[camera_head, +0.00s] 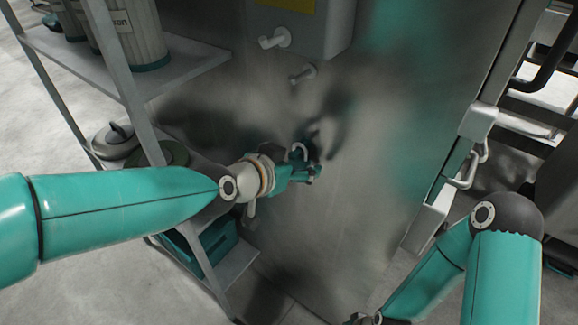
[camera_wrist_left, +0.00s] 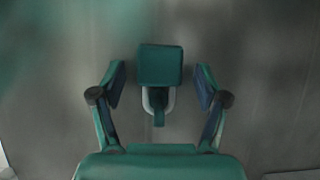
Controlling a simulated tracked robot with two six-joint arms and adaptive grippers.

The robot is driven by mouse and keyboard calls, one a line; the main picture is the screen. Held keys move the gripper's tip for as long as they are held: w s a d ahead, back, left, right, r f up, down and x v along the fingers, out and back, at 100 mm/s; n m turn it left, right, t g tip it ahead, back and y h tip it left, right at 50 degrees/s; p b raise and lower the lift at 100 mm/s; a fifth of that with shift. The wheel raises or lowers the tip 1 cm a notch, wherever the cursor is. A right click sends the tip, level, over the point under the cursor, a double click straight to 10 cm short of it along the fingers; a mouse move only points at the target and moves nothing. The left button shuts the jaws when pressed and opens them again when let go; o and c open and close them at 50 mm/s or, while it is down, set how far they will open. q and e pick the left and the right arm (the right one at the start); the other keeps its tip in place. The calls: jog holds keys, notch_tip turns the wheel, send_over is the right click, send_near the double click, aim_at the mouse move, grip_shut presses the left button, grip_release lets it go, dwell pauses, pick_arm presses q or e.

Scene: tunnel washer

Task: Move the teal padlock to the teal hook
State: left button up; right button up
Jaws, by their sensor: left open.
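The teal padlock shows in the left wrist view as a square teal body (camera_wrist_left: 160,66) with a grey U-shaped shackle below it. A small teal piece (camera_wrist_left: 159,118), which looks like the teal hook, shows at the shackle's loop; I cannot tell whether the shackle rests on it. My left gripper (camera_wrist_left: 160,86) is open, one finger on each side of the padlock, with gaps between.
Two pale pegs (camera_head: 275,39) (camera_head: 303,74) stick out above, the upper one on a grey box. A metal shelf rack (camera_head: 185,72) with canisters stands at the left. A door edge with a latch (camera_head: 479,122) is at the right. The panel between is mostly clear.

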pick_arm(q)
jog(key=shift+s+a+r, duration=0.25)
jog(key=shift+s+a, duration=0.05)
jog(key=shift+s, duration=0.05)
jog(key=s+a, duration=0.7)
jog(key=s, duration=0.2)
jog(key=shift+s, duration=0.4)
jog(key=a+f+n+g+y, duration=0.1)
jog(key=a+f+n+g, duration=0.15)
jog(key=f, duration=0.85)
jog(key=a+f+n+g+y, duration=0.1)
jog(key=a+f+g+y, duration=0.15)
jog(key=f, duration=0.85)
jog(key=s+f+n+g, duration=0.25)
jog(key=s+f, duration=0.35)
jog(key=f, duration=0.4)
jog(key=s+f+n+g, duration=0.25)
jog(key=s+f, duration=0.35)
jog(key=f, duration=0.3)
notch_tip(320, 180, up, 16)
jog(key=p, duration=1.6)
jog(key=shift+a+f+n+t, duration=0.15)
jog(key=shift+a+n+t, duration=0.15)
jog(key=shift+n+t, duration=0.1)
